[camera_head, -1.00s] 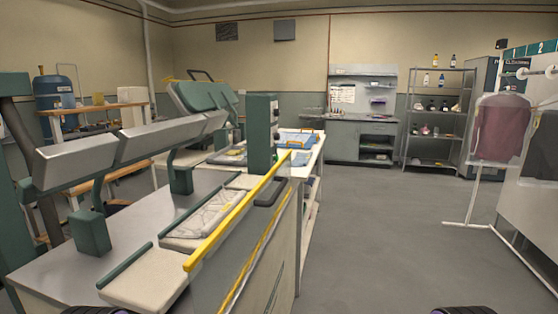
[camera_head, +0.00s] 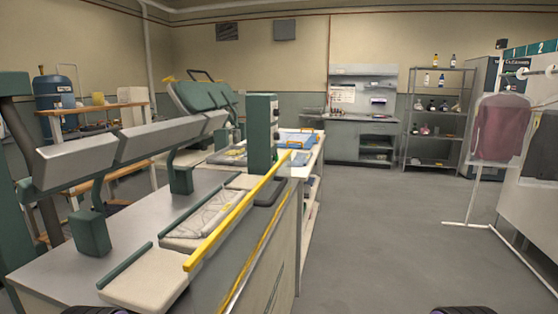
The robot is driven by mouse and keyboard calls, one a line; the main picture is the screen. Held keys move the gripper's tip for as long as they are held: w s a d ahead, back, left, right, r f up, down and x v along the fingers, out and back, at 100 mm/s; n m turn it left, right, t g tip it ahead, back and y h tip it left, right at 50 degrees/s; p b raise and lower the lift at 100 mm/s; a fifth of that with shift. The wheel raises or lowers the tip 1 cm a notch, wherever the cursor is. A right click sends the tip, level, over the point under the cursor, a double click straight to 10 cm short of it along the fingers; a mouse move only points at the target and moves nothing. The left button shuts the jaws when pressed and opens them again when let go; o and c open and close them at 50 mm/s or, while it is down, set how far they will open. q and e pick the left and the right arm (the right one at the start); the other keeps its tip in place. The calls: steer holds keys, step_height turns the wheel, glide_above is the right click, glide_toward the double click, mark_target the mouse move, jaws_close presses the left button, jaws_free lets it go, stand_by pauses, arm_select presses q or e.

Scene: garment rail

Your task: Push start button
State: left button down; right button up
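A green control box (camera_head: 262,134) stands upright on the pressing machine, with small dark details on its right-hand face. It may carry the start button, but no button can be made out clearly at this size. The pressing machine (camera_head: 60,276) has grey upper press heads (camera_head: 76,161) raised above pale padded lower plates (camera_head: 146,279). Only small dark parts, perhaps of my own body, show at the bottom edge. Neither gripper can be seen.
A yellow bar (camera_head: 238,222) runs along the machine's front edge. A garment rail with a maroon garment (camera_head: 500,128) stands at the right. A metal shelf (camera_head: 436,114) and grey workbench (camera_head: 362,138) stand at the back. The grey floor (camera_head: 390,235) between is clear.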

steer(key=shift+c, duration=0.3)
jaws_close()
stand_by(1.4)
